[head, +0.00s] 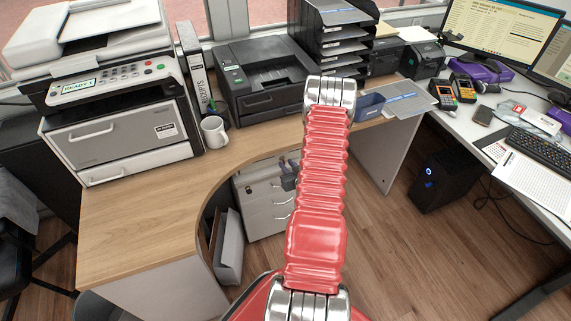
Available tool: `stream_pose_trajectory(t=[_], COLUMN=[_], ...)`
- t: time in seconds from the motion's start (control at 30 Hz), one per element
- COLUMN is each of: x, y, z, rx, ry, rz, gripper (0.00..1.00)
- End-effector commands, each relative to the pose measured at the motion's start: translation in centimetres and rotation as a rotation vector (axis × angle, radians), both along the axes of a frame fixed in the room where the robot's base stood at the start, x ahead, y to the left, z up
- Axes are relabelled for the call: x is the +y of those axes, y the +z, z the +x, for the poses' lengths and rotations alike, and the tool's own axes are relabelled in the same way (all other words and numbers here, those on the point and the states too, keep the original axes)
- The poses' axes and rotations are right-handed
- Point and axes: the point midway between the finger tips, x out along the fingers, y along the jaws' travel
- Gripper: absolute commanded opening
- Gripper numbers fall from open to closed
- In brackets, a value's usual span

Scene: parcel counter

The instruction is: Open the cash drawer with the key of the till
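A light grey pedestal with several drawers (262,213) stands under the curved desk. Its fronts have bar handles, and a small dark spot like a lock shows at the upper left of its top front. I cannot tell whether this is the cash drawer. No key can be made out. My red ribbed arm rises through the middle of the view and hides the pedestal's right side. A small dark grey part (288,173) shows beside my arm, in front of the pedestal's top. It may be my gripper, but its fingers cannot be made out.
The curved wooden desk (140,215) carries a large printer (115,135), a white mug (214,131), a black printer (265,85) and a blue tray (370,106). A black computer tower (445,182) stands on the floor. The right desk holds card terminals (444,95).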

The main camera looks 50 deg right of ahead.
Motion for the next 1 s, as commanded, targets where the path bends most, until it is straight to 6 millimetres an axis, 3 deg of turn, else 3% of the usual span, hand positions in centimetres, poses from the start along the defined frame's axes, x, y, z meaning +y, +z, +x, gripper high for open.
stream_pose_trajectory(t=[0.2, 0.53, 0.83, 1.0], x=[-0.9, -1.1, -1.1, -1.0], y=[-0.8, -0.9, -0.8, -0.8], z=[1.6, 1.8, 1.8, 1.8], rx=[0.0, 0.0, 0.0, 0.0], ry=[0.0, -0.001, 0.0, 0.0], rz=[-0.001, 0.0, 0.0, 0.0], gripper=[0.22, 0.22, 0.01, 0.0])
